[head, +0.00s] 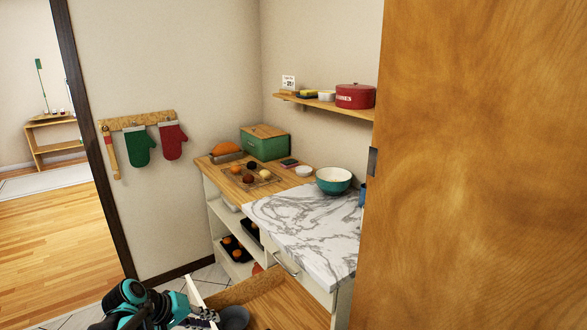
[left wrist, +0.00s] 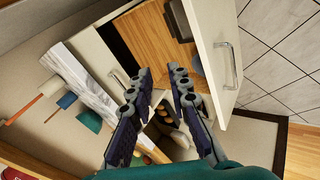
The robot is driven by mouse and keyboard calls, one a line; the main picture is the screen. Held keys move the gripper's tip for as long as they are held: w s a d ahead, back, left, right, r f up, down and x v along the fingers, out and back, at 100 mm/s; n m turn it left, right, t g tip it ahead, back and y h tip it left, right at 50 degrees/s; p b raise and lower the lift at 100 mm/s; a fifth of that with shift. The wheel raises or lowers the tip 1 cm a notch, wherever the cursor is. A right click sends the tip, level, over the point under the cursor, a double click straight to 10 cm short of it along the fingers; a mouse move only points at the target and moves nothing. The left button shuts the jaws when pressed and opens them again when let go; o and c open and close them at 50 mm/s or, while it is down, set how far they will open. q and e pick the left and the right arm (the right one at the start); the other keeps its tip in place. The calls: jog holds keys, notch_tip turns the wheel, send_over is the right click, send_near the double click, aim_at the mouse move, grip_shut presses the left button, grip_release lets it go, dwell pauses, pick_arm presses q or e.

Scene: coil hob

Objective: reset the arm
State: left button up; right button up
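My left gripper (head: 205,316) is at the bottom of the head view, over the left side of an open drawer (head: 275,300). In the left wrist view my left gripper (left wrist: 160,76) has its two dark fingers apart with nothing between them. The drawer's wooden floor (left wrist: 150,35) and its white front with a metal handle (left wrist: 229,62) lie beyond the fingertips. A dark grey round item (head: 234,318) shows beside the gripper in the head view, partly cut off. My right gripper is in neither view.
A large wooden panel (head: 480,170) fills the right of the head view, close by. A shelf (head: 325,106) hangs above. Oven mitts hang on the left wall.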

pick_arm(q)
jog(key=s+d+r+m+y, duration=0.1)
jog(key=s+d+m+y, duration=0.1)
jog(key=s, duration=0.7)
jog(key=s+d+r+m+t+y, duration=0.1)
jog(key=s+d+m+y, duration=0.2)
jog(key=s, duration=0.7)
jog(key=shift+s+t+y, duration=0.3)
